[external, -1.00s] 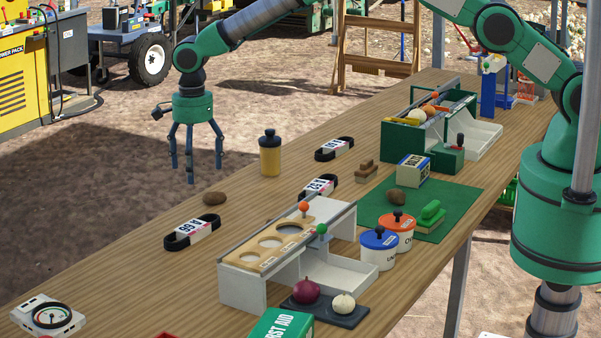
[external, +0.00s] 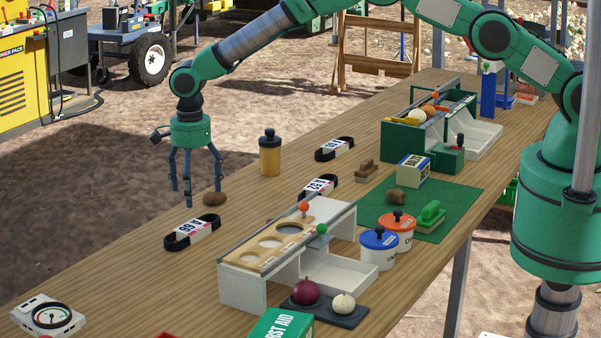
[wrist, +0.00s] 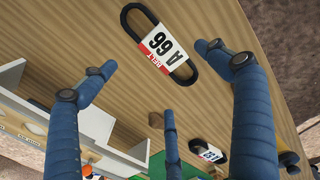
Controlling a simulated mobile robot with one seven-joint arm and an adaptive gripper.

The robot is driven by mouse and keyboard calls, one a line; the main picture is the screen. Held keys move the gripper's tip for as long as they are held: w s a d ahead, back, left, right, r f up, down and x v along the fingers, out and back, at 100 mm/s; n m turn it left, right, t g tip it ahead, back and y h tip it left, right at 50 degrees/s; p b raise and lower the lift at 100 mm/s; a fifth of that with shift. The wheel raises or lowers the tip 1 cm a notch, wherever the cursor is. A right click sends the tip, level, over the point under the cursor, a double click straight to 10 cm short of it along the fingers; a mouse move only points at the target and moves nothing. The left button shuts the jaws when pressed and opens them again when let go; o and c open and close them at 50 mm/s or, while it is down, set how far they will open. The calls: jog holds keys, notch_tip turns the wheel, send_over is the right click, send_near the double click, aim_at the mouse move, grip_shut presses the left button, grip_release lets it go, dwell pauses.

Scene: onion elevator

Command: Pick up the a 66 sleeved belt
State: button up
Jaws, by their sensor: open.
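The A 66 sleeved belt (external: 191,232) is a black loop with a white and red paper sleeve. It lies flat on the wooden table near its far left edge. In the wrist view the belt (wrist: 160,45) is upper centre and its sleeve reads "BELT A 66". My gripper (external: 197,190) has three blue fingers, spread open and empty. It hangs above the table, a little behind the belt and apart from it. In the wrist view the open fingers (wrist: 165,95) surround the space just below the belt.
A second sleeved belt (external: 319,187) and a third (external: 334,149) lie farther right. A yellow bottle (external: 270,155) stands behind. A white sorting stand (external: 250,290) is in front.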

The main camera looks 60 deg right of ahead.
send_over(196, 228)
jog(key=shift+w+d+f, duration=0.1)
jog(key=shift+f, duration=1)
jog(key=shift+w+d+f, duration=0.1)
jog(key=shift+f, duration=0.95)
jog(key=shift+s+f, duration=0.1)
jog(key=shift+f, duration=0.05)
jog(key=shift+a+f, duration=0.1)
jog(key=shift+f, duration=2.35)
jog(key=shift+c, duration=0.3)
jog(key=c, duration=1.3)
jog(key=shift+r, duration=0.1)
jog(key=shift+c, duration=0.2)
notch_tip(196, 228, up, 10)
